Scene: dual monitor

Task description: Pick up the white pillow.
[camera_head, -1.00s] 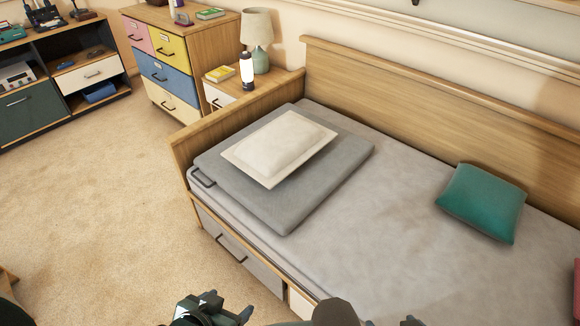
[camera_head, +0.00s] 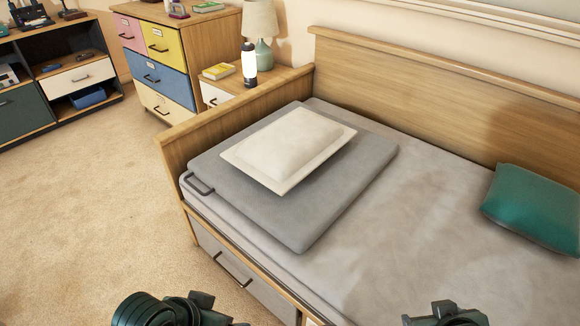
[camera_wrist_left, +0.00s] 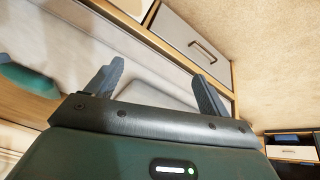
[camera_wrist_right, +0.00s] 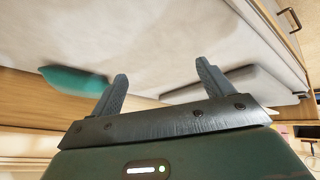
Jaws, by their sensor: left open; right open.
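The white pillow (camera_head: 291,147) lies flat on a grey folded pad (camera_head: 240,202) at the left end of the bed, seen in the head view. My left gripper (camera_wrist_left: 158,82) is open and empty in the left wrist view, with the bed's front and drawer beyond it. My right gripper (camera_wrist_right: 162,82) is open and empty in the right wrist view, with the mattress beyond it. In the head view both arms show only at the bottom edge, on the near side of the bed and well short of the pillow. The pillow is not clearly visible in either wrist view.
A green cushion (camera_head: 532,208) lies on the right of the mattress (camera_head: 400,240). The wooden bed end (camera_head: 235,112) and back panel (camera_head: 440,110) rise around the bed. A nightstand with a lamp (camera_head: 261,30) and bottle (camera_head: 249,66) stands behind. Carpet (camera_head: 100,200) is clear at left.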

